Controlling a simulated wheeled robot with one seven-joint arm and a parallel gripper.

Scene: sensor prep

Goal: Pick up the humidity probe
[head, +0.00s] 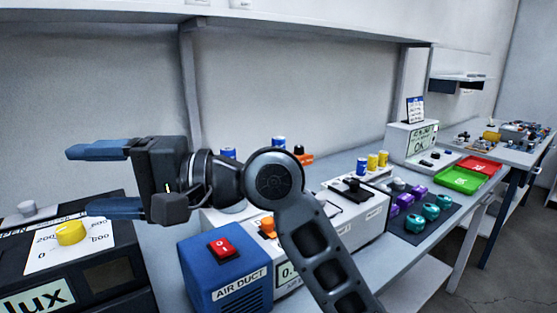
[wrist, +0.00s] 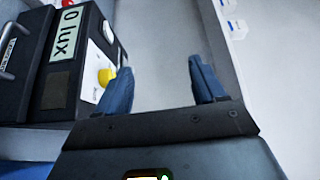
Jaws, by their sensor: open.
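My gripper (head: 82,180) is open and empty, pointing left in the head view. It is raised above the left end of the bench, near the lux box (head: 70,265). In the wrist view its two blue fingers (wrist: 158,68) are spread wide with only plain wall between them. I cannot tell for sure which thing is the humidity probe. Small purple parts (head: 405,200) and teal parts (head: 432,211) stand on a dark mat (head: 413,237) at the right of the bench, well away from my gripper.
The black lux box with a yellow knob (head: 70,233) is close below my gripper. A blue AIR DUCT box (head: 222,272) with a red switch stands beside it. Green (head: 458,180) and red (head: 482,166) trays lie farther right. A shelf (head: 290,22) overhangs the bench.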

